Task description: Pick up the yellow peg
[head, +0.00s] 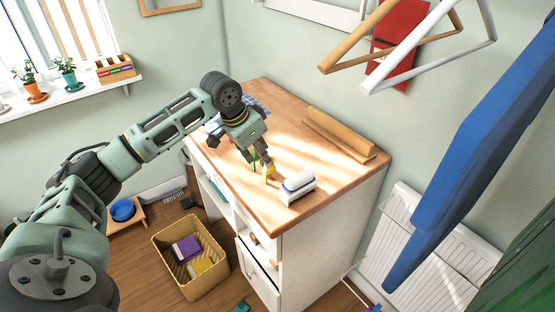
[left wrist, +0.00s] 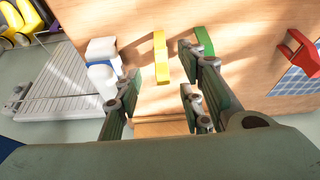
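The yellow peg (head: 271,174) stands out on the wooden top of the white cabinet, just by my left gripper's fingertips (head: 263,166). In the left wrist view the peg (left wrist: 161,57) lies between the lines of the two open fingers (left wrist: 158,75), toward their tips. No finger clearly touches it. A green peg (left wrist: 204,41) is close beside the right-hand finger in that view. In the head view the fingers hide part of the green peg. My right gripper is not in view.
A white and blue object (head: 298,186) stands near the yellow peg, by the cabinet's front edge. A wooden rail (head: 338,134) lies along the back. A red object (left wrist: 296,50) and a blue checked cloth (left wrist: 298,84) are also on the cabinet top. A basket (head: 192,282) stands on the floor.

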